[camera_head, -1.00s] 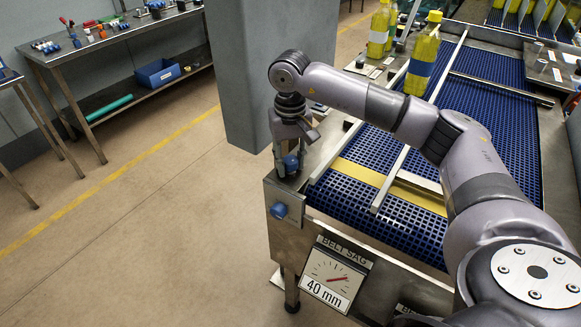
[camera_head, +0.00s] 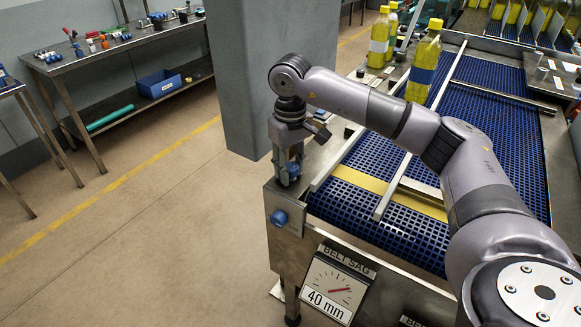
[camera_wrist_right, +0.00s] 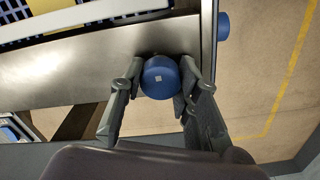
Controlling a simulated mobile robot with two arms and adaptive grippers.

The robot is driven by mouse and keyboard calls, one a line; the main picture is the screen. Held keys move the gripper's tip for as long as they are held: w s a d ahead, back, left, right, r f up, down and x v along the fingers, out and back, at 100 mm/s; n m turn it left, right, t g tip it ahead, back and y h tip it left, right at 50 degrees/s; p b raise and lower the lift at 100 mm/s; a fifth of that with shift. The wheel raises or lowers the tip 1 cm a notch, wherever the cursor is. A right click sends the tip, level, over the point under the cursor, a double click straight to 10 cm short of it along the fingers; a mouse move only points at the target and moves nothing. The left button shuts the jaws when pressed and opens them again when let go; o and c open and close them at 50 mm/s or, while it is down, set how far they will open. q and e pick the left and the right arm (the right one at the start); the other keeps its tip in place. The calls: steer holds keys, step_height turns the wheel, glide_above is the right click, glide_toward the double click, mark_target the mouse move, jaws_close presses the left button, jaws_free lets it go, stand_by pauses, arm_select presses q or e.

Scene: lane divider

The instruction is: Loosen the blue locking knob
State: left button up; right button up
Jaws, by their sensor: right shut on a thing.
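A blue knob (camera_head: 293,171) stands on top of the metal frame at the near left corner of the conveyor. My right gripper (camera_head: 287,177) points down over it, with a finger on either side. In the right wrist view the round blue knob (camera_wrist_right: 160,77), with a small pale square on its face, sits between the fingers of my right gripper (camera_wrist_right: 158,88), which is shut on it. The fingers partly hide the knob in the head view. My left gripper is not in view.
A second blue knob (camera_head: 279,218) sticks out of the frame's end face, just below. A belt sag gauge (camera_head: 332,289) reads 40 mm. A lane rail (camera_head: 393,185) runs along the blue belt (camera_head: 345,206). Yellow bottles (camera_head: 423,65) stand farther back. A grey pillar (camera_head: 270,70) stands behind my arm.

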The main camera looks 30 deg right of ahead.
mark_target(290, 165)
steer(key=shift+s+f, duration=0.1)
steer(key=shift+f, duration=0.1)
steer(key=o, duration=1.2)
steer(key=shift+r, duration=0.1)
steer(key=shift+r, duration=0.1)
step_height(290, 165, up, 12)
steer(key=shift+f, duration=0.1)
